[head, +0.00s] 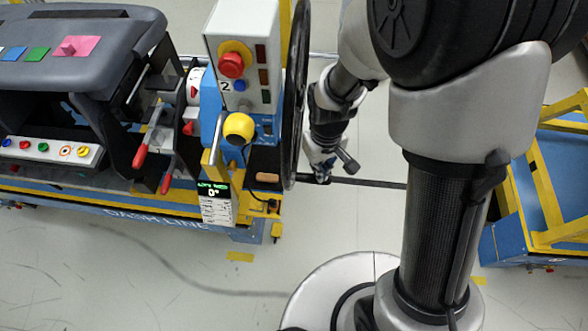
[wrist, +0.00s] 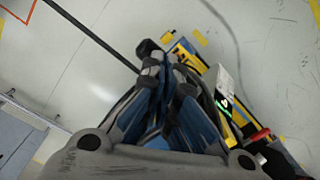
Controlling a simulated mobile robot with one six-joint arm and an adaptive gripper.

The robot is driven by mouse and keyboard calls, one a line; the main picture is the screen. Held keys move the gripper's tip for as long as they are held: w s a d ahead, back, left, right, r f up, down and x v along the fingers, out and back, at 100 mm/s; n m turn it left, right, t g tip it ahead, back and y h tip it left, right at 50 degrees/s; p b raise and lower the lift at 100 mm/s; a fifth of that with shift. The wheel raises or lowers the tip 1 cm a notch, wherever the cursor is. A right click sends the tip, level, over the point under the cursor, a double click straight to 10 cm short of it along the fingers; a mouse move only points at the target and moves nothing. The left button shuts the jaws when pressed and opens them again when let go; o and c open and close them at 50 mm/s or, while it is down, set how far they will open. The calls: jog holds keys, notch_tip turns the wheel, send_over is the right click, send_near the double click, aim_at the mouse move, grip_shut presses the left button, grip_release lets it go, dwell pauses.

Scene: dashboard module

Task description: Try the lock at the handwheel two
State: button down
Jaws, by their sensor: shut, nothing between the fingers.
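The handwheel (head: 296,95) is a large dark wheel seen nearly edge-on, at the right side of a white box marked 2 (head: 242,60). A small display (head: 213,191) below reads 0° in green. My gripper (head: 318,174) is beside the lower part of the wheel's rim, on its right. Its blue and grey fingers are together and empty in the wrist view (wrist: 164,68). I cannot tell whether they touch the rim. No separate lock is clearly made out.
A dark bar (head: 370,183) runs right from near my gripper; it shows in the wrist view (wrist: 92,35). Red-handled levers (head: 141,156) and a dashboard (head: 80,45) stand left. A blue and yellow frame (head: 535,190) is at right. Floor in front is clear.

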notch_tip(320, 180, up, 7)
jog(key=p, duration=0.4)
jog(key=shift+f+p, duration=0.2)
jog(key=shift+p, duration=0.1)
dwell(0.3)
jog(key=s+d+r+m+t+b, duration=0.25)
jog(key=d+r+b, duration=0.35)
jog(key=r, duration=0.3)
jog(key=s+d+r+m+t+b, duration=0.2)
jog(key=s+d+b, duration=0.3)
jog(key=s, duration=0.6)
jog(key=shift+r+m, duration=0.55)
jog(key=shift+r, duration=0.05)
